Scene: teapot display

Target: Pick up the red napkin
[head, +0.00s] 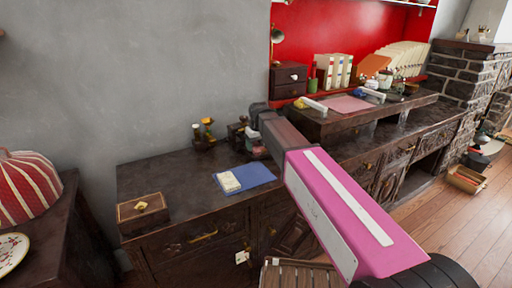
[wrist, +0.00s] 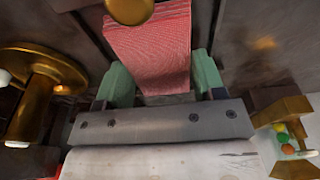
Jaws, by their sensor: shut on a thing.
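The red napkin (wrist: 150,38), a striped-looking red cloth, is in the wrist view at the top middle. It runs down between the two green fingers of my gripper (wrist: 162,78). My gripper is shut on it, with a finger on each side of the cloth. In the head view my pink and white arm crosses the dark desk, and I cannot make out the napkin or the fingertips clearly there.
The dark wooden desk (head: 160,175) bears a blue folder (head: 258,174), a small wooden box (head: 143,212) and a figurine (head: 207,128). A red striped teapot cosy (head: 25,190) stands at left. In the wrist view, brass objects (wrist: 45,95) flank my gripper at left.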

